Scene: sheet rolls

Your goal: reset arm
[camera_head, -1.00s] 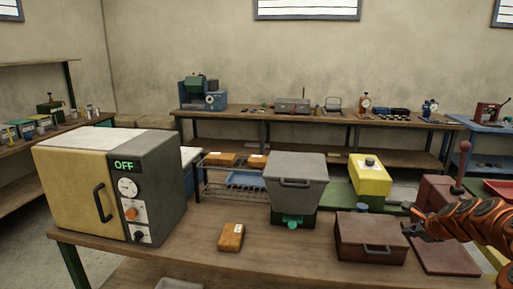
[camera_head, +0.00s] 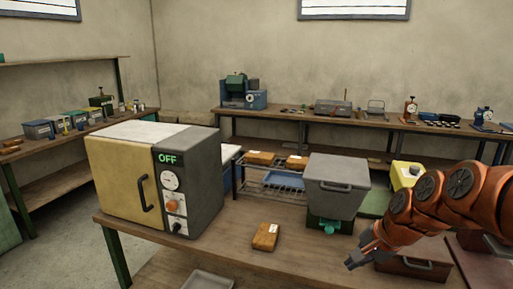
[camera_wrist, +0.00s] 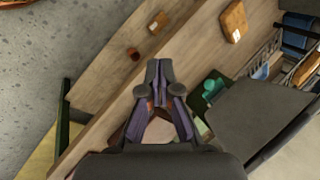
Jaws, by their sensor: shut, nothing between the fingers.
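My gripper (camera_head: 362,256) hangs at the end of my orange arm at the right of the head view, over the front right part of the workbench (camera_head: 215,237). In the wrist view my gripper (camera_wrist: 158,64) has its fingertips together with nothing between them. Behind it in the head view is a brown box with a handle (camera_head: 418,264), partly hidden by my arm. A grey hopper-like bin (camera_head: 338,186) on a green base stands just behind and left of my gripper. An orange-brown packet (camera_head: 265,237) lies on the bench to the left.
A yellow and grey oven (camera_head: 120,177) reading OFF stands at the bench's left. A wire rack (camera_head: 268,176) with orange packets is behind. A yellow container (camera_head: 404,173) is partly hidden by my arm. A grey tray (camera_head: 207,281) sits low in front. Bench surface around the packet is clear.

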